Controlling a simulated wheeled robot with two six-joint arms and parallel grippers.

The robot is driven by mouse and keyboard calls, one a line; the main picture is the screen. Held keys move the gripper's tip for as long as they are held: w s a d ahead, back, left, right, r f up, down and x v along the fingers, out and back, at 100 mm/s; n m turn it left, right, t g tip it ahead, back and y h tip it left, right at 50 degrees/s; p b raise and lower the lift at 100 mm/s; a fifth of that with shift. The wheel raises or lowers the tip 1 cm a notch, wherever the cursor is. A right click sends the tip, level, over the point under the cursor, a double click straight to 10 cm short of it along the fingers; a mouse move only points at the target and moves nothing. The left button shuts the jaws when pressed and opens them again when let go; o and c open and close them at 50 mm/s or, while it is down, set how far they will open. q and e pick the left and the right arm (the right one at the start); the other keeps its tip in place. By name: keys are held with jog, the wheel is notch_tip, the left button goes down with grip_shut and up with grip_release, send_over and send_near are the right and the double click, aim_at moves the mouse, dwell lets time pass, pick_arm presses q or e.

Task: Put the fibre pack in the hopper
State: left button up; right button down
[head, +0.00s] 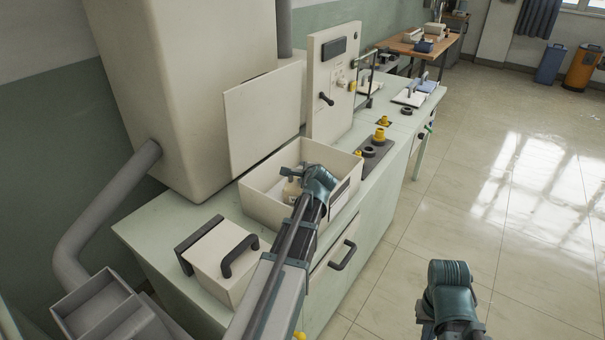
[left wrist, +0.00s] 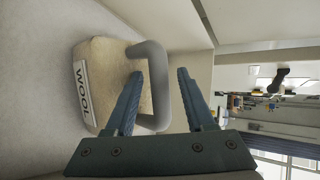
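The fibre pack (left wrist: 118,75), a beige block with a white "WOOL" label and a grey loop handle (left wrist: 158,80), shows in the left wrist view. In the head view a small part of the pack (head: 291,191) shows inside a white open-topped box (head: 268,210) on the counter. My left gripper (left wrist: 160,75) is open, one finger on each side of the handle's outer bar; I cannot tell whether they touch it. In the head view my left gripper (head: 296,176) reaches into the box, its fingertips partly hidden. My right gripper (head: 450,275) hangs over the floor; its fingers are hidden. Which container is the hopper is unclear.
A grey open-topped chute (head: 95,303) with a pipe stands at lower left. A pale block with a dark handle (head: 225,258) sits before the box. An upright control panel (head: 333,80) stands behind it. The tiled floor at right is clear.

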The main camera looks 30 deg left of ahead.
pick_arm(q)
jog(key=shift+r+p, duration=0.25)
jog(key=shift+p, duration=0.05)
jog(key=p+v, duration=0.6)
jog(key=v, duration=0.6)
jog(key=shift+f, duration=0.15)
